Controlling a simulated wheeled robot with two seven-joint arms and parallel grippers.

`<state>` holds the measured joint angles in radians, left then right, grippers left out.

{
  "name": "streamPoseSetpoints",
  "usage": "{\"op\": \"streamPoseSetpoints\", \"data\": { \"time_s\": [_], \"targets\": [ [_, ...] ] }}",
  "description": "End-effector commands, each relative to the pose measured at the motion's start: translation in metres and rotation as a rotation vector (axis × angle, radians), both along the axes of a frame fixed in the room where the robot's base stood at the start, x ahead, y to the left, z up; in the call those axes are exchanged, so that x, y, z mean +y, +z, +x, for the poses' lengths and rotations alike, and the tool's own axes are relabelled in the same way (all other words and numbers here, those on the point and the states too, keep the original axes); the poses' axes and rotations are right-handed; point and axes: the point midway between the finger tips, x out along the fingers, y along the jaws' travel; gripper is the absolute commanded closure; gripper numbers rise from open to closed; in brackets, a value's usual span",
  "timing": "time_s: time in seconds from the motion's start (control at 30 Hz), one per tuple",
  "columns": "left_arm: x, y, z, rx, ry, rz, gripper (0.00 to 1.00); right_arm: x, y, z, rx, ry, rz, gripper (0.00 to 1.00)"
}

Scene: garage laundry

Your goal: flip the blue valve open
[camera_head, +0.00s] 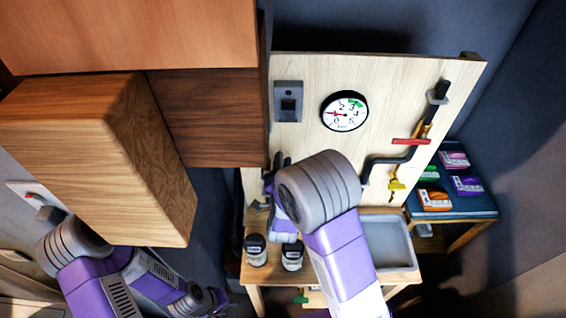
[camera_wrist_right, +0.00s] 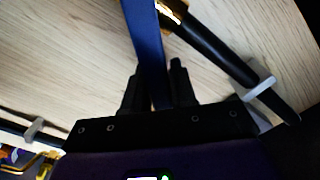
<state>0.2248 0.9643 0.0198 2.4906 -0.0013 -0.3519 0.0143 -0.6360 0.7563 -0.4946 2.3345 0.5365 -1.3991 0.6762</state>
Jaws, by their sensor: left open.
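The blue valve's handle (camera_wrist_right: 145,40) is a flat blue bar in the right wrist view, beside a black pipe with a brass fitting. My right gripper (camera_wrist_right: 155,88) has its dark fingers on both sides of the bar, close against it, and appears shut on it. In the head view my right gripper (camera_head: 272,172) is at the left part of the pale wooden board (camera_head: 395,90), and my arm hides the valve there. My left gripper (camera_head: 218,298) is low at the left, away from the board, open and empty.
A pressure gauge (camera_head: 344,111) is on the board, with its red needle near the low end. A red handle (camera_head: 411,141) and a yellow valve (camera_head: 396,184) are at right. Two jars (camera_head: 255,250) and a grey tray (camera_head: 388,243) are below. A wooden cabinet (camera_head: 120,150) overhangs the left.

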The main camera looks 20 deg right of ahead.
Motion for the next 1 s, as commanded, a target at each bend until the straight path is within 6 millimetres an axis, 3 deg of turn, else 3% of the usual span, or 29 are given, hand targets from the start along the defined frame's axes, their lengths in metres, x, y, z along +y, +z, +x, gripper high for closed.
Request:
{"op": "streamPoseSetpoints", "data": {
  "time_s": [0.83,0.87,1.0],
  "targets": [
    [0.0,-0.0028,-0.0001,0.0,0.0,0.0,0.57,0.0066,0.0064,0.0017,0.033,0.0,-0.121,1.0],
    [0.0,-0.0028,-0.0001,0.0,0.0,0.0,0.57,0.0066,0.0064,0.0017,0.033,0.0,-0.121,0.73],
    [0.0,-0.0028,0.0,0.0,0.0,0.0,0.57,0.0067,0.0064,0.0017,0.034,0.001,-0.12,0.53]
  ]
}}
